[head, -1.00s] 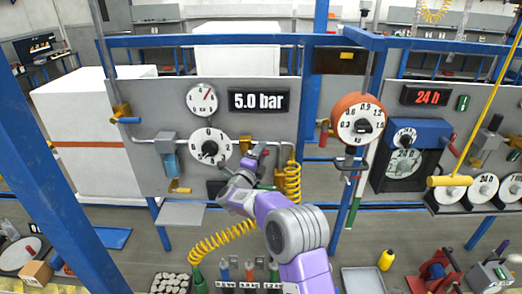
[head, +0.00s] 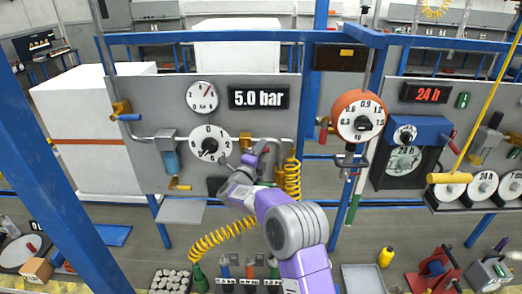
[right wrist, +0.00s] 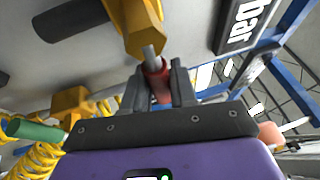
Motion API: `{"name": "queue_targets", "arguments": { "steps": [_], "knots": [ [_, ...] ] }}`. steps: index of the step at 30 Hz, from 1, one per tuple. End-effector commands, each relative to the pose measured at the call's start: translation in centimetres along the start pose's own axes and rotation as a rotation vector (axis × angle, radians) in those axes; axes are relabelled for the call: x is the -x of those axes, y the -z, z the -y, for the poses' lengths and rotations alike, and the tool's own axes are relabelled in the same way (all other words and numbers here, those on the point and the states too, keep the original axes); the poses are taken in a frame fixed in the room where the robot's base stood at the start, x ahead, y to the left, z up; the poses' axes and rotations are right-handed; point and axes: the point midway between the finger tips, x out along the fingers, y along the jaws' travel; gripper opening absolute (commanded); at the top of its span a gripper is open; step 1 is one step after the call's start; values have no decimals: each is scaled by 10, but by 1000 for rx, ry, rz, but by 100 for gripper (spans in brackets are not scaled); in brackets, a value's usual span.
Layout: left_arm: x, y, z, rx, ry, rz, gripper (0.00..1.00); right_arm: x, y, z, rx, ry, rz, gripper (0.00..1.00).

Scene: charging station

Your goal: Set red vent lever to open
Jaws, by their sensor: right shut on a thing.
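The red vent lever (right wrist: 157,79) hangs from a short grey stem under a brass valve body (right wrist: 140,24) in the right wrist view. My right gripper (right wrist: 158,90) is shut on the red lever, with one dark finger on each side of it. In the head view my right gripper (head: 253,158) is at the grey panel, just below the brass valve (head: 245,140) and under the 5.0 bar display (head: 258,97). The lever is mostly hidden there. My left gripper is not in view.
A yellow coiled hose (head: 292,180) hangs just right of my gripper. A green lever (right wrist: 36,133) on another brass valve (right wrist: 70,101) is close by at left in the wrist view. A gauge (head: 202,97) and a dial (head: 210,144) are left on the panel (head: 150,95).

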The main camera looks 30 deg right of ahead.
Motion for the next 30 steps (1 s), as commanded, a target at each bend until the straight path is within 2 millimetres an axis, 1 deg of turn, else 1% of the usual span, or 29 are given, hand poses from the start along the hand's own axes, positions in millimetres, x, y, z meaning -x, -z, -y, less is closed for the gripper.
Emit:
{"name": "queue_targets", "arguments": {
  "steps": [5, 11, 18, 24, 30],
  "knots": [
    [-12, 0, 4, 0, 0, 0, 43, 1, 0, -4, -44, -14, -9, 0],
    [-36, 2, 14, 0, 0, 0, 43, 3, 1, -13, -153, -58, -33, 0],
    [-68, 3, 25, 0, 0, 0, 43, 6, -2, -25, -349, -140, -74, 0],
    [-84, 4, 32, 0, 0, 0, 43, 9, -5, -33, -520, -212, -112, 0],
    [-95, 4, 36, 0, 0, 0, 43, 13, -11, -40, -692, -285, -148, 0]
  ]
}}
